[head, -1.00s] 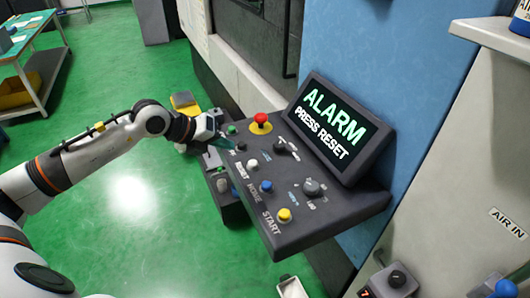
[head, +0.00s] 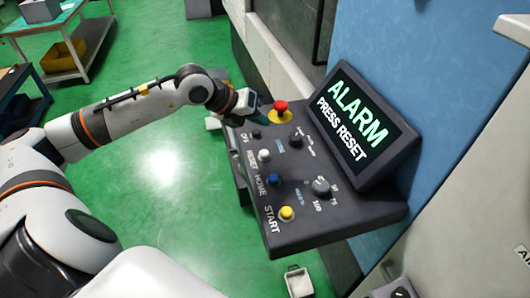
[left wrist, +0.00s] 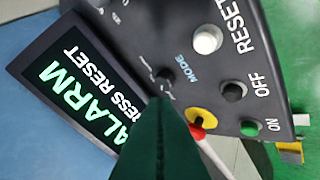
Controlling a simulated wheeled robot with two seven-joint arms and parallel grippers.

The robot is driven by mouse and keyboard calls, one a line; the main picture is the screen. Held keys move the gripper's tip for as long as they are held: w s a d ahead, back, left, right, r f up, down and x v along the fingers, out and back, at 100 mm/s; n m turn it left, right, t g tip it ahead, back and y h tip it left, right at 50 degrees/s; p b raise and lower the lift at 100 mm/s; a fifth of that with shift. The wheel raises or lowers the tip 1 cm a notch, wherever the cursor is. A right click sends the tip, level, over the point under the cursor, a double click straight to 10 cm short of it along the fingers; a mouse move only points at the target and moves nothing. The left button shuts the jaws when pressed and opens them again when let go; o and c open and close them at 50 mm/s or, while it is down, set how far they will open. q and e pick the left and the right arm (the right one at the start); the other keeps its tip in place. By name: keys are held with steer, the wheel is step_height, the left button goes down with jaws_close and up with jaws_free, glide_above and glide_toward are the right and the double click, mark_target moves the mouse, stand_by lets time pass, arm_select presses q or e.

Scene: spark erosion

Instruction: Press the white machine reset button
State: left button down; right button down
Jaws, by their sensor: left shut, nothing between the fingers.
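The white reset button (head: 264,155) is on the dark sloped control panel (head: 330,228), beside the RESET label and between the black OFF button (head: 256,134) and the blue button (head: 273,180). It also shows in the left wrist view (left wrist: 207,39), near the top. My left gripper (head: 243,104) is over the panel's far left corner, near the red emergency stop and apart from the white button. Its dark green fingers (left wrist: 161,112) are shut and empty, pointing toward the mode knob (left wrist: 165,77) in the left wrist view. My right gripper is not in view.
The screen (head: 355,122) reads ALARM PRESS RESET at the panel's right side. The red emergency stop (head: 280,107) on its yellow base stands close to my left gripper. A yellow button (head: 287,213) and a grey dial (head: 321,187) are nearer. Green floor (head: 170,190) is open at left.

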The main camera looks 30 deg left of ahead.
arm_select(q)
steer(key=b, duration=0.4)
glide_toward(267, 151)
steer(key=w, duration=0.1)
steer(key=w+d+f, duration=0.1)
steer(key=w, duration=0.1)
steer(key=w+d+f, duration=0.1)
steer(key=shift+w+d+f, duration=0.1)
steer(key=shift+w+f, duration=0.1)
steer(key=shift+f+b, duration=0.35)
steer(key=shift+b, duration=0.2)
steer(key=shift+r, duration=0.1)
stand_by(0.7)
steer(key=shift+f+b, duration=0.4)
steer(key=shift+b, duration=0.25)
steer(key=shift+f+b, duration=0.45)
steer(key=shift+b, duration=0.1)
stand_by(0.5)
steer(key=shift+r+p, duration=0.3)
steer(key=shift+r, duration=0.55)
